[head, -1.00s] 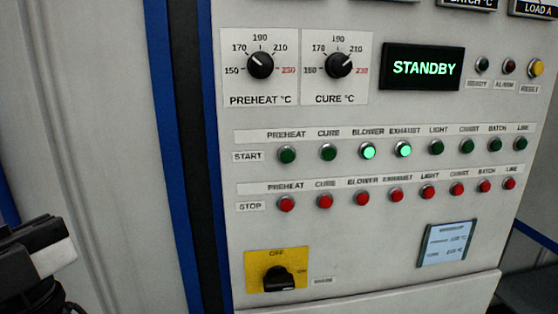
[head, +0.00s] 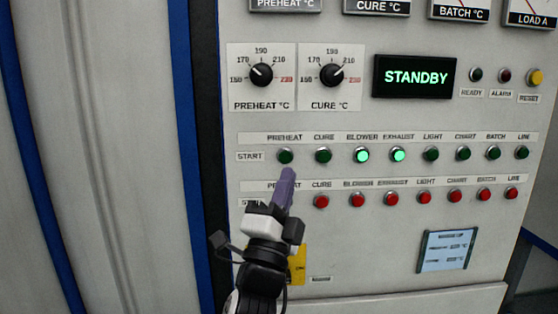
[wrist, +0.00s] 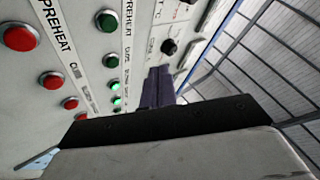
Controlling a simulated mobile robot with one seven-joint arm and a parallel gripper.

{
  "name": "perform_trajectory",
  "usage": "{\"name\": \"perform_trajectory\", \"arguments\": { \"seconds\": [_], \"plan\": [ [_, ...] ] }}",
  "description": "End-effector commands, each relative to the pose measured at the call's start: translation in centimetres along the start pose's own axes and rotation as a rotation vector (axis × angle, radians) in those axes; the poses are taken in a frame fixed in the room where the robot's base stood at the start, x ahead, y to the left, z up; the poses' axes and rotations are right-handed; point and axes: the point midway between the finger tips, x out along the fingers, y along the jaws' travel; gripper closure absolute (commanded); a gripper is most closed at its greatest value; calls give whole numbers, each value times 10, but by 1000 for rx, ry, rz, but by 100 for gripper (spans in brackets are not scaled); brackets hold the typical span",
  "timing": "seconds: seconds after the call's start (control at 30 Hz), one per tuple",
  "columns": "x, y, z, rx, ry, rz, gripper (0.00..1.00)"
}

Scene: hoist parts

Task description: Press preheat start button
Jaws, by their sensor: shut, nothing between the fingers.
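The preheat start button (head: 286,156) is dark green and unlit, at the left end of the START row in the head view. It also shows in the wrist view (wrist: 107,22), near the top. My gripper (head: 289,172) is shut and empty, its purple fingertips just below this button in the head view. In the wrist view my gripper (wrist: 157,72) appears apart from the preheat buttons, over the panel's edge side. Whether the tips touch the panel cannot be told. The preheat stop button is hidden behind my gripper in the head view but shows red in the wrist view (wrist: 21,37).
The blower (head: 362,155) and exhaust (head: 398,155) start buttons glow green. The red stop row, with the cure stop button (head: 321,200), lies close below. The preheat dial (head: 261,74) is above. A display (head: 414,77) reads STANDBY. My arm partly covers the yellow main switch plate (head: 298,264).

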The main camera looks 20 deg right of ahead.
Motion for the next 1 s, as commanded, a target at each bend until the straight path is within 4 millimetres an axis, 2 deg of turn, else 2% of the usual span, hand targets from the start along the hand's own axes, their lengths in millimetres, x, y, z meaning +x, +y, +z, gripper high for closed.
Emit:
{"name": "perform_trajectory", "arguments": {
  "seconds": [0.47, 0.67, 1.0],
  "plan": [
    [3, 5, -1, 1, 3, 10, 100],
    [17, 14, 8, 0, 3, 11, 100],
    [48, 40, 33, 0, 3, 10, 100]
  ]
}}
